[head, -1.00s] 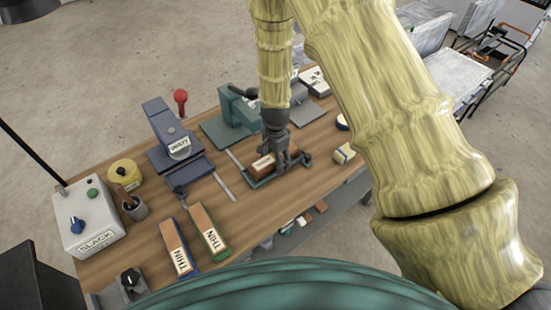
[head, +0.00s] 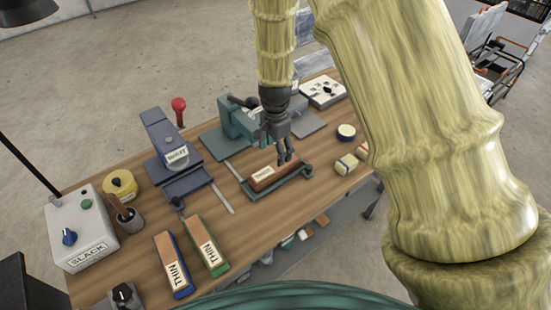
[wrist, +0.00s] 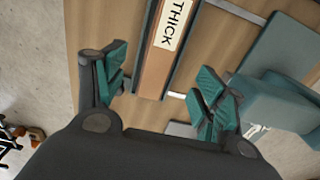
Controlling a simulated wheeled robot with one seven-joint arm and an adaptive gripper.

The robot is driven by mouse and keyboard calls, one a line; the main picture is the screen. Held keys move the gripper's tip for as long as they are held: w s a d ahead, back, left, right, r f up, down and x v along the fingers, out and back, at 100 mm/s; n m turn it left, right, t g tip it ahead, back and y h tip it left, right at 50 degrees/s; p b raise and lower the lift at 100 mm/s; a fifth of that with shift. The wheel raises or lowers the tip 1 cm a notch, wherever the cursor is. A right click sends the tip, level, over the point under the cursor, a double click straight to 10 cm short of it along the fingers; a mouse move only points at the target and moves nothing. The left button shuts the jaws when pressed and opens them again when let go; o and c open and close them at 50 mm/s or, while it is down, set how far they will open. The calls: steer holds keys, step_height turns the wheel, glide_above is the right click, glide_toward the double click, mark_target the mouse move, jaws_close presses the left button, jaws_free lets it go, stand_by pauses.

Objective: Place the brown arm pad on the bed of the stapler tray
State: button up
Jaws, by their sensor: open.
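The brown pad (head: 276,179), with a white label, lies lengthwise in a narrow dark green tray (head: 289,184) near the middle of the bench. In the wrist view the pad (wrist: 155,75) shows the word THICK and sits between the tray's two side rails (wrist: 186,45). Whether it lies fully flat on the bed cannot be told. My gripper (head: 286,160) is above the tray's far side, fingers pointing down. In the wrist view my gripper (wrist: 162,76) is open and empty, its fingers wide apart, one on either side of the pad's near end.
A teal machine (head: 237,122) stands just behind the tray, and a blue-grey machine labelled WAIT (head: 160,135) to its left. Two THIN pieces, blue-edged (head: 172,262) and green-edged (head: 207,243), lie at front left. Small rolls (head: 346,163) lie to the right.

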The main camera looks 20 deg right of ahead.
steer(key=shift+r, duration=1.15)
stand_by(0.4)
